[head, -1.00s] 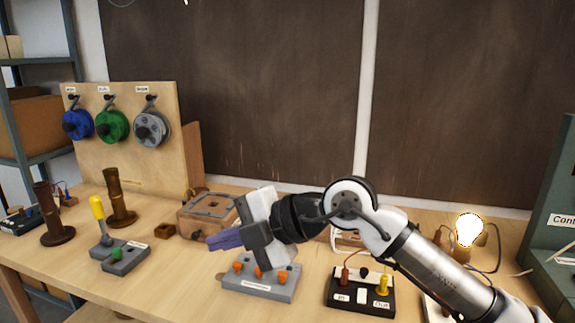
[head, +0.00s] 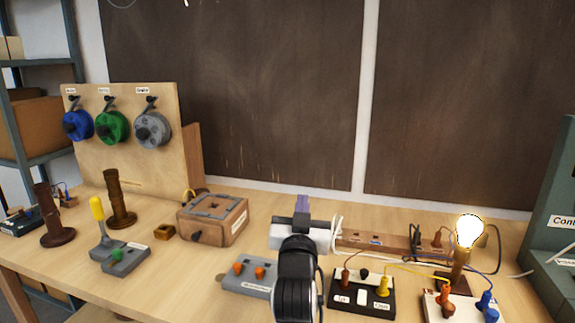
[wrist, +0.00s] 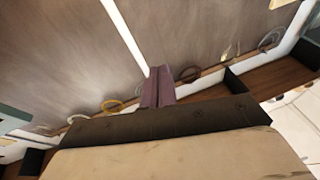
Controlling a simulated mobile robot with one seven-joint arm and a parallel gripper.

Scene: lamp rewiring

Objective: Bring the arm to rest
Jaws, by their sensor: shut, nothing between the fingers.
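My gripper (head: 302,204) is in the middle of the head view, with its purple fingers together and empty. It points away from me toward the dark back panels, above the bench. My wrist and forearm come up from the bottom edge and hide part of the grey block with orange plugs (head: 258,291). In the wrist view my purple fingers (wrist: 158,87) show shut against the dark panel, and the view is tilted.
A lit bulb (head: 468,232) stands at the right, wired to a white block (head: 462,312). A black switch block (head: 350,301) is just right of my arm. A wooden box (head: 222,222), brown posts (head: 117,200) and a spool board (head: 165,175) are at the left.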

